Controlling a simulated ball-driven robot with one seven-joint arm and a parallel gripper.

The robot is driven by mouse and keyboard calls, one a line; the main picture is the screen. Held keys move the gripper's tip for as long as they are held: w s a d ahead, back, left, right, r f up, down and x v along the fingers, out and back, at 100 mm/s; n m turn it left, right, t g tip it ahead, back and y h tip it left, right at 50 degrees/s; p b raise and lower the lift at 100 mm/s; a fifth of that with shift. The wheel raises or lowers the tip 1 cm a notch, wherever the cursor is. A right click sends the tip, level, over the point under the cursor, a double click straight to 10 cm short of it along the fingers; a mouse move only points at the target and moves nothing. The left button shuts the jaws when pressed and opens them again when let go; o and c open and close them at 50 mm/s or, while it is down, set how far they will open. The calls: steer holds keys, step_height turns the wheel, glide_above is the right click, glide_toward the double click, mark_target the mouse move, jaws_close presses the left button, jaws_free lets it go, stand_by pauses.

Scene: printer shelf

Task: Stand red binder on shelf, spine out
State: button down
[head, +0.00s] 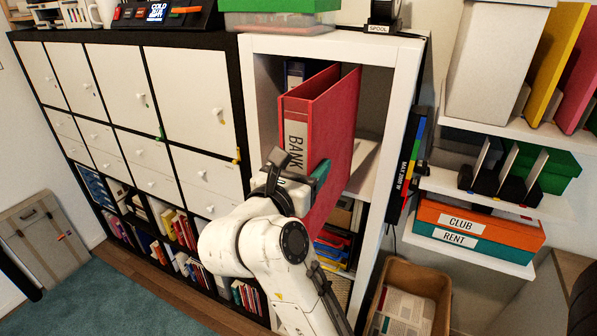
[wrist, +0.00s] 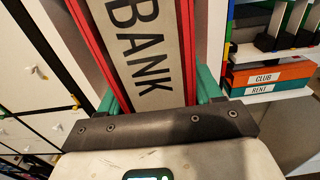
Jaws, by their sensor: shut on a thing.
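The red binder (head: 333,122) stands upright in front of and partly inside the upper opening of the white shelf unit (head: 320,48) in the head view. Its spine, with a white label reading BANK, faces me. My gripper (head: 302,178) is shut on the lower part of the binder from the spine side. In the wrist view, the binder's spine (wrist: 148,50) lies between the two green fingers of my gripper (wrist: 157,98). A blue binder (head: 294,74) shows behind it at the left inside the compartment. The binder's lower edge and its contact with the shelf board are hard to see.
White cabinets (head: 185,100) stand on the left. A shelf board (head: 362,165) shows right of the binder.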

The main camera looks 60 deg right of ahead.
steer(key=w+d, duration=0.2)
steer(key=d, duration=2.4)
steer(key=shift+r, duration=0.15)
stand_by(0.3)
steer(key=shift+f, duration=0.25)
stand_by(0.5)
steer(key=c, duration=0.5)
jaws_free()
steer(key=o, duration=0.4)
steer(key=shift+f, duration=0.1)
steer(key=a+b, duration=0.1)
steer(key=a, duration=0.2)
steer(key=a+b, duration=0.1)
steer(key=a, duration=0.3)
steer(key=a+b, duration=0.1)
steer(key=a, duration=0.2)
steer(key=shift+s+a, duration=0.4)
